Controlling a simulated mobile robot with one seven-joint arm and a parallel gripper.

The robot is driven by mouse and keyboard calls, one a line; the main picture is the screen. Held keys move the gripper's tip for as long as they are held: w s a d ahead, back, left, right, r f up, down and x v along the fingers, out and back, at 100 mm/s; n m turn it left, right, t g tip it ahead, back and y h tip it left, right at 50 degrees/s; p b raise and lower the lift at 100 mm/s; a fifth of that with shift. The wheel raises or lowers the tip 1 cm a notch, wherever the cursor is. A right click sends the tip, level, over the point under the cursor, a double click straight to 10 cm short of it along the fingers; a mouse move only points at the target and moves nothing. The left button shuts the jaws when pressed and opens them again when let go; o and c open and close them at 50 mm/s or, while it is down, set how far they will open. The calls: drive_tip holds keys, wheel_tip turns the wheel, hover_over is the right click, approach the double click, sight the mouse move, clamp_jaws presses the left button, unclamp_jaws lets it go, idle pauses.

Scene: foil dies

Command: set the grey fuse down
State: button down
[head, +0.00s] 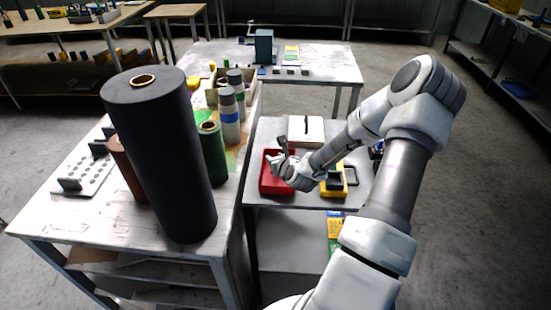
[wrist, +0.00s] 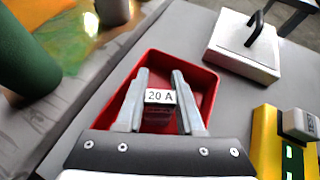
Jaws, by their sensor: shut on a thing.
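The grey fuse (wrist: 160,97), with a white label reading "20 A", is between the two fingers of my gripper (wrist: 160,82) in the wrist view. My gripper is shut on it. Fuse and fingers are seen against the inside of a red tray (wrist: 207,84); I cannot tell whether the fuse touches the tray floor. In the head view my gripper (head: 279,158) is over the red tray (head: 267,187). The fuse is too small to make out there.
A white box with a black handle (wrist: 243,46) stands behind the tray. A yellow item (wrist: 267,142) lies to the right. To the left, a higher table bears a dark roll (head: 160,150) and a green roll (head: 212,155). Bare grey tabletop (wrist: 183,28) shows behind the tray.

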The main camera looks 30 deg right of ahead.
drive_tip(key=shift+f, duration=0.2)
drive_tip(key=c, duration=0.8)
unclamp_jaws()
drive_tip(key=shift+r, duration=0.1)
drive_tip(key=shift+r, duration=0.1)
drive_tip(key=shift+s+r, duration=0.15)
drive_tip(key=shift+r, duration=0.05)
drive_tip(key=p+v, duration=0.1)
drive_tip(key=v, duration=1)
drive_tip(key=shift+s+r, duration=0.1)
drive_tip(key=shift+s, duration=0.2)
